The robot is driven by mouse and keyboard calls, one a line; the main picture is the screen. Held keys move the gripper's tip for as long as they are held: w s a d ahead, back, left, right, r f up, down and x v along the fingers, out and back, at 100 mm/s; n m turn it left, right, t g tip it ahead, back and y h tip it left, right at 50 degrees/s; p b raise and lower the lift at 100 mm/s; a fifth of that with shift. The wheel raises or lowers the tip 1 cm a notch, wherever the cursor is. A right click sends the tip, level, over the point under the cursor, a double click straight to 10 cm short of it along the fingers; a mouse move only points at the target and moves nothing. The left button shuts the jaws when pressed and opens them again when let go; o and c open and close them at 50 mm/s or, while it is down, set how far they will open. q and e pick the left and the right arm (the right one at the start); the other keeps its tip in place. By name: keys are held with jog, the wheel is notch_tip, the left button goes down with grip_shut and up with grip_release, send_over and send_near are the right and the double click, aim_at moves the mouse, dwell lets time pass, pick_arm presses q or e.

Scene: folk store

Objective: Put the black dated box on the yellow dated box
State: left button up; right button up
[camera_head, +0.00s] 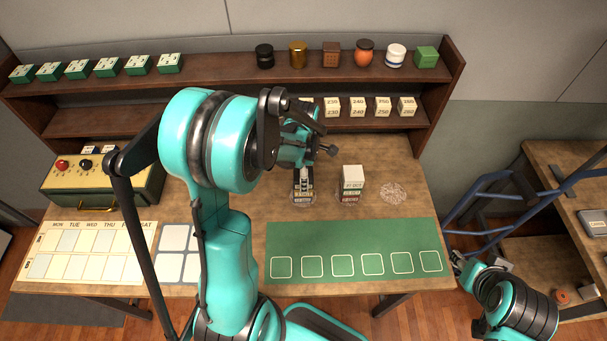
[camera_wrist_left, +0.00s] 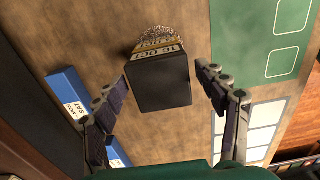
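The black dated box (camera_wrist_left: 160,85) is between my left gripper's fingers in the left wrist view. It also shows in the head view (camera_head: 302,184) as the dark top of a small stack. A yellowish labelled layer (camera_wrist_left: 155,43) shows just beyond its edge, so it appears to sit on the yellow dated box, which is mostly hidden. My left gripper (camera_wrist_left: 163,75) is open around the black box, with its fingers apart from the sides. It comes down over the stack in the head view (camera_head: 301,163). My right gripper (camera_head: 458,258) is low at the right, away from the table's boxes.
A white-topped stack (camera_head: 352,176) stands just right, and a bare speckled disc (camera_head: 393,193) lies beyond it. The green mat (camera_head: 350,240) is clear in front. A shelf (camera_head: 210,92) with small items stands behind. A cash box (camera_head: 105,185) is at left.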

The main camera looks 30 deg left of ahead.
pick_arm(q)
jog(key=shift+r, duration=0.15)
jog(key=shift+r, duration=0.3)
notch_tip(320, 180, up, 11)
jog(key=p, duration=0.3)
jog(key=s+d+r+m+t, duration=0.2)
jog(key=s+d+m, duration=0.3)
jog(key=m, duration=0.7)
jog(key=s+d+r+m+t, duration=0.3)
jog(key=s+d+m+t, duration=0.2)
jog(key=m, duration=0.7)
jog(key=shift+s+d+r, duration=0.3)
jog(key=shift+s+r, duration=0.05)
jog(key=shift+s, duration=0.2)
